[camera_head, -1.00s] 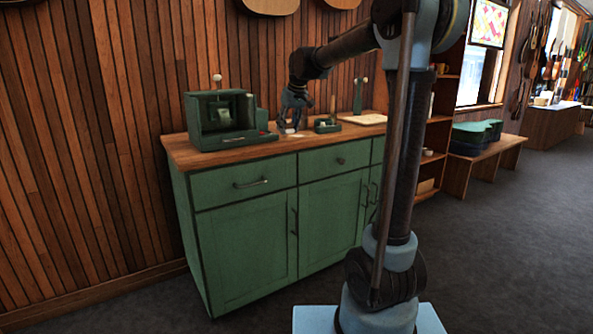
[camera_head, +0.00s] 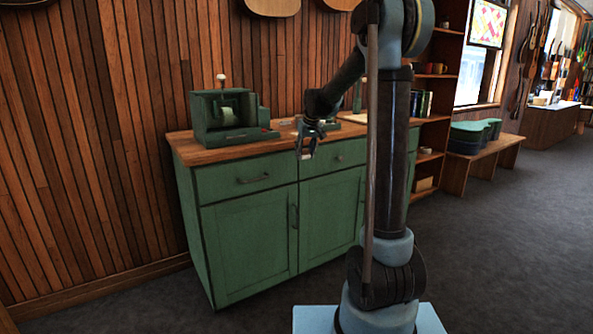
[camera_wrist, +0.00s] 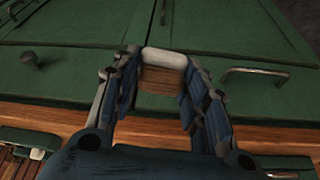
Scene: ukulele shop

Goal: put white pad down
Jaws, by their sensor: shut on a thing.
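My gripper (camera_head: 307,143) hangs in front of the green cabinet's front edge, near the drawers. In the wrist view its two fingers (camera_wrist: 162,82) are shut on the white pad (camera_wrist: 165,58), which has a white rounded end and a wooden brown part (camera_wrist: 160,80). The pad is held off the counter, with the cabinet's drawer and door fronts behind it.
The wooden countertop (camera_head: 226,152) bears a green box-like device (camera_head: 228,121) at its left. Small items behind my gripper are partly hidden by my arm. A shelf (camera_head: 437,110) and a bench (camera_head: 484,144) stand to the right. Grey carpet (camera_head: 500,240) is open at right.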

